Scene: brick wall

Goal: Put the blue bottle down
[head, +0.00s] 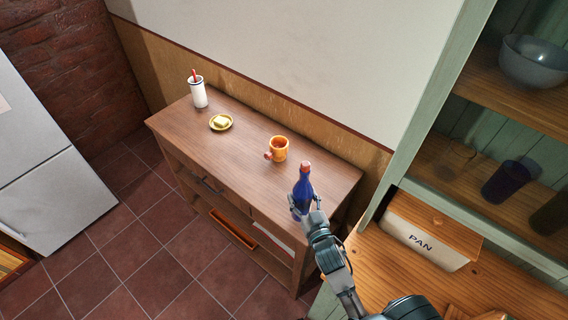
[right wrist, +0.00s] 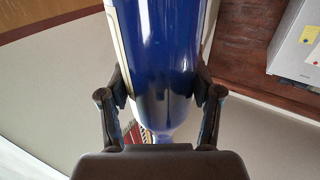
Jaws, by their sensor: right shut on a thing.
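The blue bottle (head: 303,188) has a red cap and shows near the front right end of the wooden sideboard (head: 240,135) in the head view. My right gripper (head: 306,213) is shut on it, with the bottle close to upright. In the right wrist view the blue bottle (right wrist: 165,60) fills the middle, and the right gripper's fingers (right wrist: 160,95) press on both its sides. I cannot tell whether the bottle's base touches the sideboard top, as the gripper and arm cover that part. My left gripper is not in view.
On the sideboard stand an orange mug (head: 279,149), a yellow dish (head: 221,122) and a white container (head: 198,92) with something red in it. A PAN box (head: 428,232) and a green shelf unit (head: 425,110) are at right. The sideboard's middle front is clear.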

